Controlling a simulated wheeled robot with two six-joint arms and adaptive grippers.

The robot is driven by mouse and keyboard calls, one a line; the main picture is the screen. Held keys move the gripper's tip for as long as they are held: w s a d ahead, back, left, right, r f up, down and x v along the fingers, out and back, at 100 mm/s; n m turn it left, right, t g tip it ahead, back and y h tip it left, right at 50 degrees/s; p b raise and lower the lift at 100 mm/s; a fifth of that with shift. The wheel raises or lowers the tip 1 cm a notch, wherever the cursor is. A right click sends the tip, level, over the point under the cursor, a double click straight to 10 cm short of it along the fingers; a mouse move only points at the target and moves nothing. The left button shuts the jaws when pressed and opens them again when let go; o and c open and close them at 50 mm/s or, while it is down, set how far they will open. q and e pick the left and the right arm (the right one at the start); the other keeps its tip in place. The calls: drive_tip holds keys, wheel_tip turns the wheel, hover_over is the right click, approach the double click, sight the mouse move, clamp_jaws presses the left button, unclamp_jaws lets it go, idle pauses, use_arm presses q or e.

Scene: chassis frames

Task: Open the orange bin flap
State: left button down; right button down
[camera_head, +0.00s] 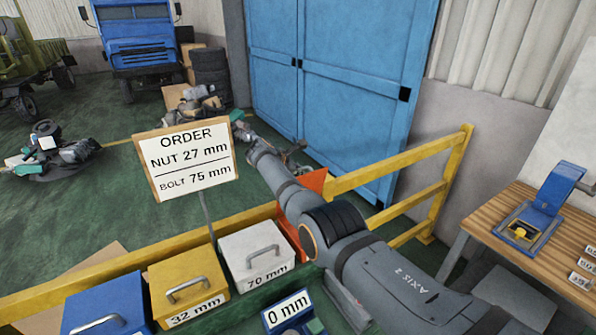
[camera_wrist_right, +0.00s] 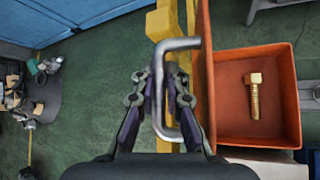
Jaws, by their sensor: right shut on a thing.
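The orange bin (camera_wrist_right: 290,75) stands open in the right wrist view, and a gold bolt (camera_wrist_right: 254,95) lies inside it. Its orange flap (camera_wrist_right: 205,60) shows nearly edge-on along the bin's left side, raised off the opening. A grey metal handle (camera_wrist_right: 165,65) stands out from the flap. My right gripper (camera_wrist_right: 163,88) is shut on this handle, a finger on either side. In the head view, orange parts (camera_head: 313,182) of the bin show behind my right arm, which hides much of it. The right gripper (camera_head: 290,153) is small there. My left gripper is not in view.
White (camera_head: 258,250), yellow (camera_head: 188,285) and blue (camera_head: 108,308) bins stand left of the orange one. An order sign (camera_head: 188,160) rises behind them. A yellow rail (camera_head: 400,160) runs behind the bins. A wooden workbench (camera_head: 540,250) stands at the right.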

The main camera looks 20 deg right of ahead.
drive_tip(key=c, duration=1.4)
unclamp_jaws()
drive_tip(key=shift+o, duration=0.2)
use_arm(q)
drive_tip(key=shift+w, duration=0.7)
use_arm(e)
drive_tip(key=v, duration=1.2)
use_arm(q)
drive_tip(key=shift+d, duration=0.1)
use_arm(e)
drive_tip(key=shift+w+f, duration=0.1)
